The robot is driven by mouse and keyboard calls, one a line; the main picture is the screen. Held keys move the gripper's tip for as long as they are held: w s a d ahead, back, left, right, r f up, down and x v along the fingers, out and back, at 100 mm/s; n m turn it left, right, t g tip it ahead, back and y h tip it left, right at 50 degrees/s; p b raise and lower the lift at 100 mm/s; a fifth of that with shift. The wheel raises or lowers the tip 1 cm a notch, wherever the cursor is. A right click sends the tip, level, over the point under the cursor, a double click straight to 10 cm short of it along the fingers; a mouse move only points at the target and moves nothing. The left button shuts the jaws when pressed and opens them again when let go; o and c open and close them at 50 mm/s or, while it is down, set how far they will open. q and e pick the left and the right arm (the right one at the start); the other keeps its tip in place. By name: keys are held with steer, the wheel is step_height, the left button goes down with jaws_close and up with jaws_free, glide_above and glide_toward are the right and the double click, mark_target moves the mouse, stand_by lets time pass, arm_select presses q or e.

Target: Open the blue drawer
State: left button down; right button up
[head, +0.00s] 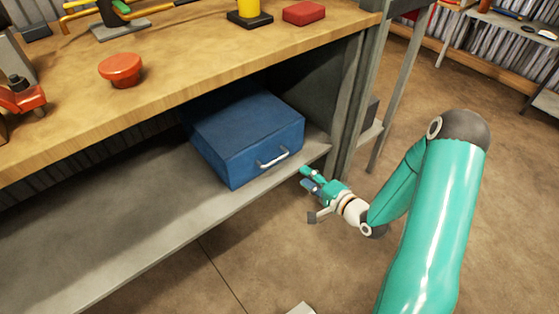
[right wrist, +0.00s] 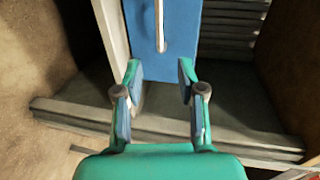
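The blue drawer (head: 245,128) is a box-shaped unit on the grey lower shelf, under the workbench. Its front carries a pale bar handle (head: 272,158). No gap shows at its front. My right gripper (head: 306,179) is in front of the shelf edge, a little right of and below the handle, apart from it. In the right wrist view its two fingers (right wrist: 158,78) are spread with nothing between them. The blue front (right wrist: 185,40) and the handle (right wrist: 160,25) lie ahead, the handle roughly in line with the finger gap. My left gripper is not in view.
The wooden bench top (head: 190,75) overhangs the drawer and holds a red button-like knob (head: 121,70) and a red block (head: 304,13). A grey bench leg (head: 350,100) stands right of the drawer.

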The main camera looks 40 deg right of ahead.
mark_target(279, 157)
steer(key=b+x, duration=0.2)
steer(key=x, duration=1.1)
steer(key=shift+w+a, duration=0.1)
steer(key=shift+w, duration=0.05)
jaws_close()
steer(key=shift+f, duration=0.1)
